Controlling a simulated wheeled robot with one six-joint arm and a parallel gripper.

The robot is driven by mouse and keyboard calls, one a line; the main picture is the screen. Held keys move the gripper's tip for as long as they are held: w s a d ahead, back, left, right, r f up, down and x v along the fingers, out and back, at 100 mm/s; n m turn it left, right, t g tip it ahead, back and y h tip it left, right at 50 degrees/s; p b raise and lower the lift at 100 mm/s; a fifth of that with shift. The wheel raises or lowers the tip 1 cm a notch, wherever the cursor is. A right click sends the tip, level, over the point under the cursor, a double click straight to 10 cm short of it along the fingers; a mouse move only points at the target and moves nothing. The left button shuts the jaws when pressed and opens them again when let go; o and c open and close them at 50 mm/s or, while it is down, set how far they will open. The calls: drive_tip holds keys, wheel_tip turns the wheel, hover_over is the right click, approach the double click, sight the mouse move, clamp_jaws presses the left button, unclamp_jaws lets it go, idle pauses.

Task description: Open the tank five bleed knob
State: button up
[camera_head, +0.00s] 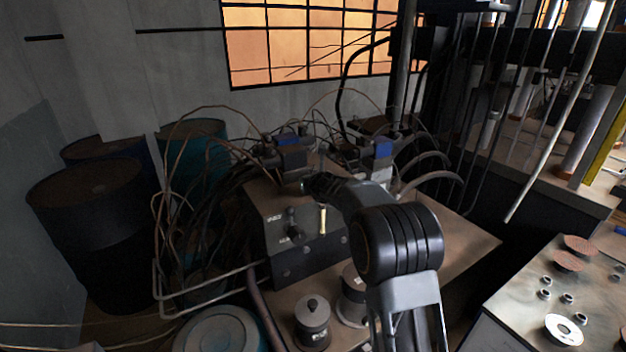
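A dark machine block (268,235) stands on a brown bench top, with small pale labels on its front that are too small to read. A black knob (292,231) sticks out of this face, and a pale yellow upright piece (322,220) shows to its right. I cannot tell which fitting is the tank five bleed knob. My arm reaches up from the bottom right, and my gripper (318,184) is at its dark far end, in front of the block's upper part, above and right of the black knob. Its fingers are too dark and small to make out.
Dark drums (95,215) stand at the left, with many loose hoses beside the block. A grey canister (312,318) and a spool-like part (352,295) stand on the bench near my arm. A table (535,300) with discs and rings is at the right.

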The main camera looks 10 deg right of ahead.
drive_tip(key=shift+w+f, duration=0.1)
drive_tip(key=shift+w, duration=0.15)
drive_tip(key=c, duration=0.9)
